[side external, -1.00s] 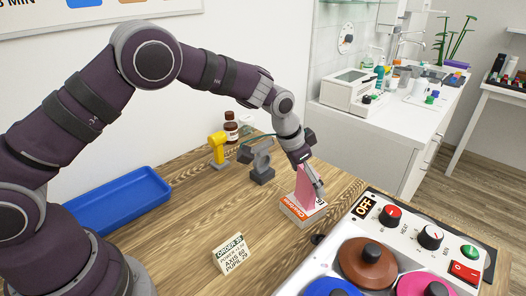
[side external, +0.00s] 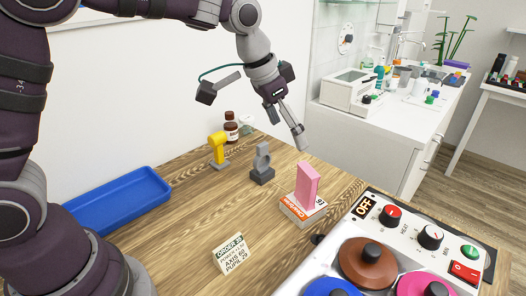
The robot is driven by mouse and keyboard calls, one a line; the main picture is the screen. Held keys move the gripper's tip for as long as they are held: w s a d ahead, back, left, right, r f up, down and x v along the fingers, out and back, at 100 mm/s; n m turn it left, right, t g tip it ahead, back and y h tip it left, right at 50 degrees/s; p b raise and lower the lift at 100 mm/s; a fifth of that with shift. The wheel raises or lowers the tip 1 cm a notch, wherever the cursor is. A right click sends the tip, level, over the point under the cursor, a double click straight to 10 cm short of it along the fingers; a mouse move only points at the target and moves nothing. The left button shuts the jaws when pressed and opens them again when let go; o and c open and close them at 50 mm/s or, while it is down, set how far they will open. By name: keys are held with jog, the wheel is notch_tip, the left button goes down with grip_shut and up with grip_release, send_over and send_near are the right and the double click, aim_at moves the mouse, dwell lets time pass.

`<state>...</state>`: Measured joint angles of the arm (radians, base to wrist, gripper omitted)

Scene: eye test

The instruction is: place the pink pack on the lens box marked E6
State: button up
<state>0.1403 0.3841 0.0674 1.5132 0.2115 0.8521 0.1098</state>
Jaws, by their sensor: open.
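The pink pack (side external: 306,186) stands upright on top of a white and orange lens box (side external: 296,216) on the wooden table. The box's marking is only partly visible and too small to read surely. My gripper (side external: 247,117) is open and empty, above and behind the pack and apart from it.
A grey stand (side external: 262,165), a yellow holder (side external: 218,148) and a brown bottle (side external: 231,127) stand behind. A blue tray (side external: 122,200) lies left. An order card (side external: 233,254) stands in front. A control unit (side external: 400,255) with knobs fills the front right.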

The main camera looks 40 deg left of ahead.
jog(key=s+a+r+n+y, duration=0.1)
jog(key=s+a+n, duration=0.1)
jog(key=s, duration=0.7)
jog(key=s+a+r+n+t, duration=0.1)
jog(key=s+a, duration=0.3)
jog(key=s, duration=0.4)
jog(key=shift+s+n+y, duration=0.4)
jog(key=shift+n, duration=0.3)
